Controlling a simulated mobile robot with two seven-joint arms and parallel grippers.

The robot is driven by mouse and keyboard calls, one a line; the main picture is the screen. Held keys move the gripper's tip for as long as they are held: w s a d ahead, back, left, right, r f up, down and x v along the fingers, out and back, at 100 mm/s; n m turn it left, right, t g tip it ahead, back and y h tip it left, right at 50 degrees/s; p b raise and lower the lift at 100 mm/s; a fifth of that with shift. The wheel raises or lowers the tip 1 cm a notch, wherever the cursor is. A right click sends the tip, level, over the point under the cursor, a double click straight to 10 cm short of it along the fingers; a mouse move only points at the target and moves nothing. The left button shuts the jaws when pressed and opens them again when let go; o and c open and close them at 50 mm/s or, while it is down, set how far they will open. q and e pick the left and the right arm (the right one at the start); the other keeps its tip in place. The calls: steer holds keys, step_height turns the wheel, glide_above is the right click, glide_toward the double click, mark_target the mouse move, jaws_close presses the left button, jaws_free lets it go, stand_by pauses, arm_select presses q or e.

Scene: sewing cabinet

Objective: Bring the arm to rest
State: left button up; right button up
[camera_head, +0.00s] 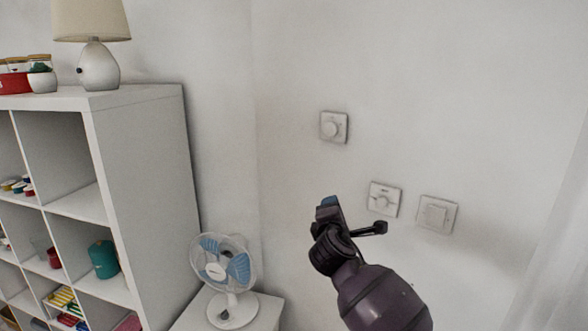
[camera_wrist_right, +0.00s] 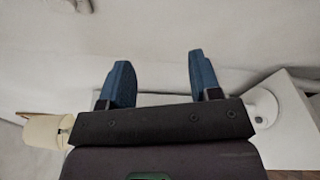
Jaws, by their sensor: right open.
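My right arm comes in from the bottom right of the head view, with its gripper (camera_head: 330,203) raised in front of the white wall. The gripper is open and empty; the right wrist view shows its two blue fingertips (camera_wrist_right: 160,75) spread apart with nothing between them. In the head view the gripper is left of the middle wall plate and appears apart from it. My left gripper is not in view.
Three white wall controls are on the wall: an upper dial (camera_head: 333,127), a middle one (camera_head: 384,199) and a right switch (camera_head: 437,214). A fan (camera_head: 223,270) stands on a low white cabinet (camera_head: 262,314). A shelf unit (camera_head: 140,190) with a lamp (camera_head: 97,65) is at left.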

steer(key=s+d+f+m+g+y, duration=0.1)
steer(key=s+d+f+m+g, duration=0.1)
steer(key=s+d+f+m, duration=0.4)
steer(key=s+d+f+m+g+b, duration=0.1)
steer(key=s+d+f+m, duration=0.5)
steer(key=s+f, duration=1.1)
steer(key=s+d+f+m+g+y, duration=0.1)
steer(key=s+d+f+m, duration=0.4)
steer(key=s+f, duration=0.7)
steer(key=s+m+g, duration=0.1)
steer(key=s+m, duration=0.1)
steer(key=s, duration=0.4)
steer(key=shift+d+g+y+b, duration=0.3)
steer(key=shift+d+b, duration=0.05)
steer(key=shift+d, duration=0.05)
steer(key=shift+o, duration=0.3)
